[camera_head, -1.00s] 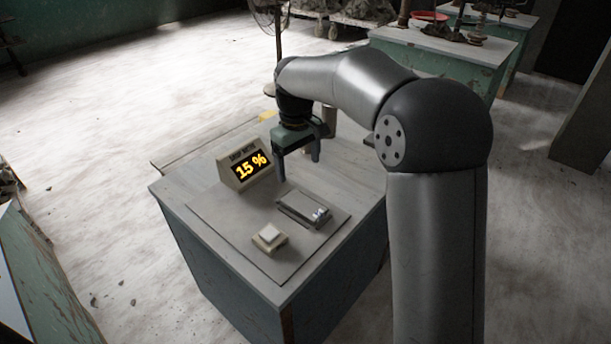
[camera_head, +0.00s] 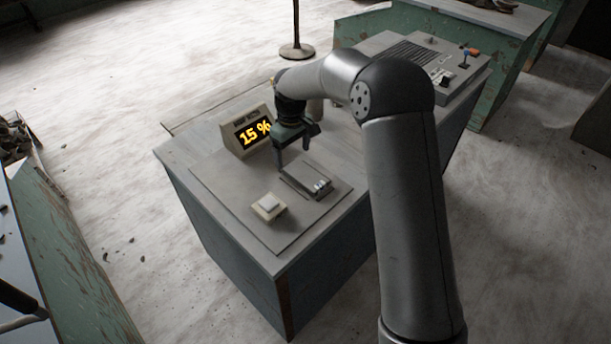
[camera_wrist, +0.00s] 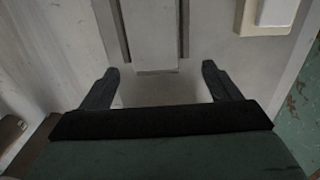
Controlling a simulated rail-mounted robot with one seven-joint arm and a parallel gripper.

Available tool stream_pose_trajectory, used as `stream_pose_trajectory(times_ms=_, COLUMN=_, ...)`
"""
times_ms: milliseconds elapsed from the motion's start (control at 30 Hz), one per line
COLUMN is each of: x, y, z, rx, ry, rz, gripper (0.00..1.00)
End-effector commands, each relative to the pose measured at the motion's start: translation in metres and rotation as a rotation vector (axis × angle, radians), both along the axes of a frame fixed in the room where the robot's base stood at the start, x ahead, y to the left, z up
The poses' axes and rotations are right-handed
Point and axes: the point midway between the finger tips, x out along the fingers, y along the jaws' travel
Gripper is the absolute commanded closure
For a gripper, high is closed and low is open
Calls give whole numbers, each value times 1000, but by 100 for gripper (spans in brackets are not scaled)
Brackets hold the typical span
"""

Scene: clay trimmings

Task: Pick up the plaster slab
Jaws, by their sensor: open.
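A flat pale grey slab (camera_wrist: 152,38) lies between two dark rails in the wrist view. It looks like the plaster slab, though the material is hard to tell. In the head view its dark-edged holder (camera_head: 307,183) sits on a grey plate, with small bright parts at its near right end. My gripper (camera_head: 294,158) points down at the holder's far end. In the wrist view my gripper (camera_wrist: 160,70) is open and empty, its fingers spread wider than the slab's near end. I cannot tell the height gap.
A cream block with a white top (camera_head: 268,206) stands left of the holder. A display reading 15 % (camera_head: 252,132) stands behind it. The grey plate (camera_head: 225,192) lies on a worn cabinet. A panel with levers (camera_head: 446,76) is at the back right.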

Motion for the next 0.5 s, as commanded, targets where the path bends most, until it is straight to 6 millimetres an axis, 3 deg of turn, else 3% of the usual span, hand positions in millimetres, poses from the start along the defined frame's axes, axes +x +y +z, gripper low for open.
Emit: stream_pose_trajectory(times_ms=500, x=5, y=-5, z=-53, rx=-1, ry=1, rz=0, gripper=16)
